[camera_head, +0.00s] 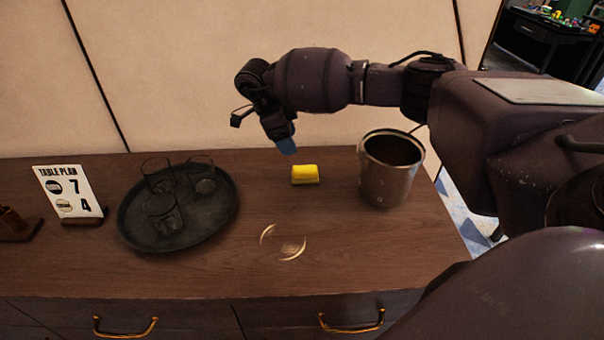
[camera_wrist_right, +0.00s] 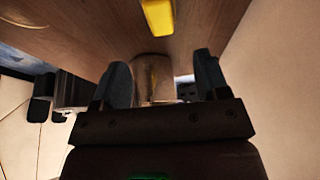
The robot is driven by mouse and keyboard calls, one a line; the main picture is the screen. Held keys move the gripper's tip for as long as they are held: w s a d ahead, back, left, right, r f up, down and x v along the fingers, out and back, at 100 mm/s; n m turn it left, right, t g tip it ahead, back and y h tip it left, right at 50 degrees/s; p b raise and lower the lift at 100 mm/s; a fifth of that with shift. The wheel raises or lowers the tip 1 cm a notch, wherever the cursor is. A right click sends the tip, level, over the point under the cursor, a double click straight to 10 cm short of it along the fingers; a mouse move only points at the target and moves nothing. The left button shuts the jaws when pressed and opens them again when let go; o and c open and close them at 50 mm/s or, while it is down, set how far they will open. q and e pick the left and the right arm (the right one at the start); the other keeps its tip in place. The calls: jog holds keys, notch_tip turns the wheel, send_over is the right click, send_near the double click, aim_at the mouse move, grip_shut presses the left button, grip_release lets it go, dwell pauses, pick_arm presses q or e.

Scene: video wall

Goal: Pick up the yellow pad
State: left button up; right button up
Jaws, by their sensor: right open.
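The yellow pad (camera_head: 305,175) is a small block lying on the brown wooden cabinet top, left of the metal bucket. My right gripper (camera_head: 286,146) hangs above and slightly behind the pad in the head view, with its blue-grey fingers pointing down. It is apart from the pad. In the right wrist view the two fingers of my right gripper (camera_wrist_right: 162,82) are spread with nothing held between them. The yellow pad (camera_wrist_right: 158,16) shows at the top of that view, beyond the fingertips and partly cut off by the frame. My left gripper is not in view.
A metal bucket (camera_head: 389,180) stands close to the right of the pad. A dark round tray (camera_head: 208,226) with several glasses is at left, beside a table plan sign (camera_head: 74,190). A clear ring-shaped thing (camera_head: 283,243) is in front of the pad. The wall rises behind.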

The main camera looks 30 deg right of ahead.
send_over(304, 168)
jog(key=a, duration=0.2)
jog(key=f, duration=0.5)
jog(key=shift+w+d, duration=0.1)
jog(key=shift+w, duration=0.3)
jog(key=x, duration=0.4)
jog(key=shift+f, duration=0.25)
jog(key=shift+d+f, duration=0.1)
jog(key=shift+f, duration=0.2)
jog(key=shift+c, duration=0.5)
